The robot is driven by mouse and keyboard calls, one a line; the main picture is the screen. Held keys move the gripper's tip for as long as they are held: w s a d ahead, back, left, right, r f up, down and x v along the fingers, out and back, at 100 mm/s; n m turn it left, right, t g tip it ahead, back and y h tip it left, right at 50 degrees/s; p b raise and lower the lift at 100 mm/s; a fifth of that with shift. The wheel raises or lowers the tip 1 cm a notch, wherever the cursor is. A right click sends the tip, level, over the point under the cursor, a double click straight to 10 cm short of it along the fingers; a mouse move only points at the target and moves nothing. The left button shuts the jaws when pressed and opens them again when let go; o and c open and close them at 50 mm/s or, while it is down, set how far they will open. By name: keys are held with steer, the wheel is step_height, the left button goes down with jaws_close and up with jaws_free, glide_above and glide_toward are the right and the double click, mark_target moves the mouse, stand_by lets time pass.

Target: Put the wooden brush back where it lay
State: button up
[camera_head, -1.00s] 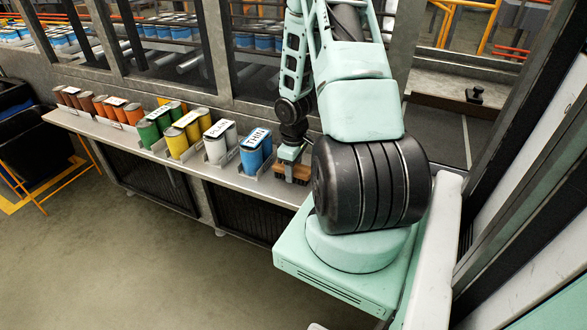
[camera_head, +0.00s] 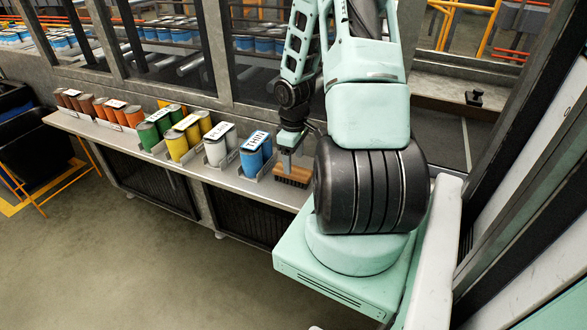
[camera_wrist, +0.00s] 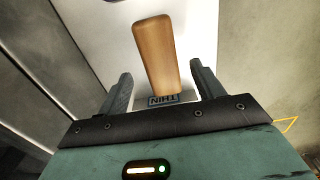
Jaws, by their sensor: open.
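The wooden brush (camera_head: 294,174) lies on the grey shelf (camera_head: 235,180), dark bristles down, just right of the blue cans. Its brown wooden top (camera_wrist: 155,52) fills the middle of the wrist view. My gripper (camera_head: 287,152) is above the brush in the head view. In the wrist view my gripper (camera_wrist: 165,84) is open, with a visible gap between each finger and the wood. A small plate marked THIN (camera_wrist: 163,100) shows upside down by the near end of the brush. My arm hides part of the shelf to the right.
Blue cans (camera_head: 256,152) labelled THIN stand close on the left of the brush. Grey (camera_head: 220,146), yellow (camera_head: 182,140) and green cans (camera_head: 150,132) stand farther left in holders. The shelf's front edge is close to the brush. A window frame and wall rise behind.

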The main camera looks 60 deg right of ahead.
mark_target(294, 169)
step_height(294, 169, up, 6)
steer(key=r, duration=0.1)
steer(key=w+a+r+n, duration=0.1)
steer(key=w+a+r, duration=0.1)
steer(key=a, duration=0.7)
steer(key=w+a+r+n, duration=0.1)
steer(key=w+a+r, duration=0.15)
steer(key=a, duration=0.65)
steer(key=w+a+r+n, duration=0.1)
steer(key=w+a+r, duration=0.15)
steer(key=a, duration=0.65)
steer(key=s+a+r+n, duration=0.2)
steer(key=s+a, duration=0.5)
steer(key=a, duration=0.2)
steer(key=s+a+r+n, duration=0.1)
steer(key=s+a+r, duration=0.2)
steer(key=s+a, duration=0.5)
steer(key=shift+s+a+n+y, duration=0.2)
steer(key=shift+a+n+y, duration=0.15)
steer(key=shift+a, duration=0.8)
step_height(294, 169, down, 2)
steer(key=shift+f+b, duration=0.2)
steer(key=shift+b, duration=0.95)
